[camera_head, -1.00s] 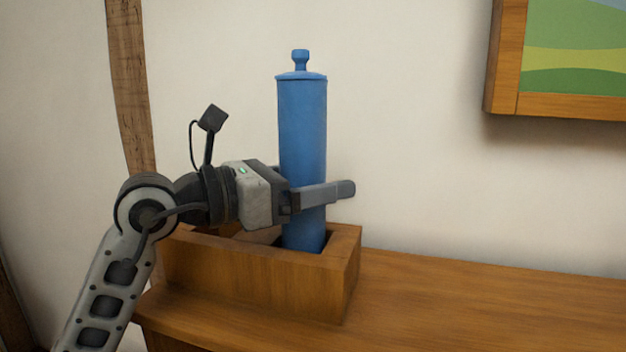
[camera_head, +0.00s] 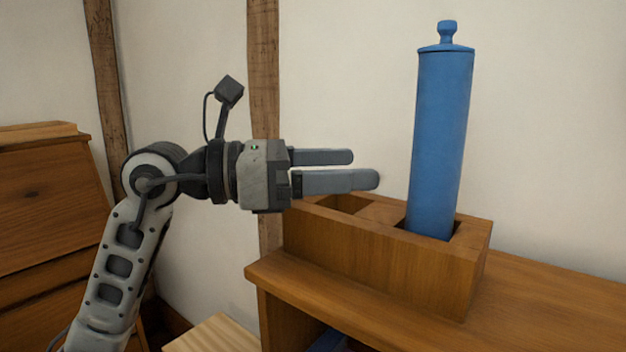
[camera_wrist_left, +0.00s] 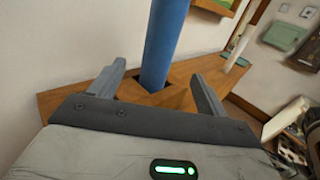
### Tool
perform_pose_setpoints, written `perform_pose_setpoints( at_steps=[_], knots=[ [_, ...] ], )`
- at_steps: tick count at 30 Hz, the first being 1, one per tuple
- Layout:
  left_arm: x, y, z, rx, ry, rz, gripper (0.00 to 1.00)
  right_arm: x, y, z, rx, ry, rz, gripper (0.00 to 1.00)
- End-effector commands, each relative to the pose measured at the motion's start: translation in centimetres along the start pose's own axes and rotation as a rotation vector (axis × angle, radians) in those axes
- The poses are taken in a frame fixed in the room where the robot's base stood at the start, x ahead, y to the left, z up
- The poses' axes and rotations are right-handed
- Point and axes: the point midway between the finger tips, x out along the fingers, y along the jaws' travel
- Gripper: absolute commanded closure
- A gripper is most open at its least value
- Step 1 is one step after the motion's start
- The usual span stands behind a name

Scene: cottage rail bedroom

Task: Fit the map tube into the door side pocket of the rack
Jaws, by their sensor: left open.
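The map tube (camera_head: 440,140) is a tall blue cylinder with a knobbed lid. It stands close to upright with its lower end inside the right-hand pocket of the wooden rack (camera_head: 385,255); its bottom is hidden. The rack's left-hand pocket (camera_head: 345,203) looks empty. My left gripper (camera_head: 362,168) is open and empty, to the left of the tube and apart from it, above the rack's left end. In the left wrist view the tube (camera_wrist_left: 165,40) shows beyond and between the open fingers (camera_wrist_left: 158,85). My right gripper is not in view.
The rack sits on a wooden shelf top (camera_head: 550,300) against a pale wall (camera_head: 550,120) with timber posts. A wooden cabinet (camera_head: 50,210) stands at the left. A pale wooden surface (camera_head: 215,335) is low in front. The shelf right of the rack is clear.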

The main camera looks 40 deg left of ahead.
Motion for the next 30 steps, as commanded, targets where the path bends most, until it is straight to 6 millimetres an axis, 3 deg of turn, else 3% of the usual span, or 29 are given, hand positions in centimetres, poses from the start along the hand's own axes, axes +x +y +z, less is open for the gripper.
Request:
perform_pose_setpoints(
  at_steps=[3,9,26,30],
  knots=[
    [-1.6,0.1,-0.2,0.0,0.001,0.002,0.24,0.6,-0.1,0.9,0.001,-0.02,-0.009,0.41],
    [-2.8,0.0,0.0,0.0,0.001,0.0,0.24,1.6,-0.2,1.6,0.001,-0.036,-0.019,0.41],
    [-2.8,0.0,0.1,0.0,0.0,0.0,0.24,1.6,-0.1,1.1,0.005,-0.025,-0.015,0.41],
    [-2.8,0.0,1.9,0.001,-0.001,0.0,0.24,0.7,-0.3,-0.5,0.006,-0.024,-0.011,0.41]
  ],
)
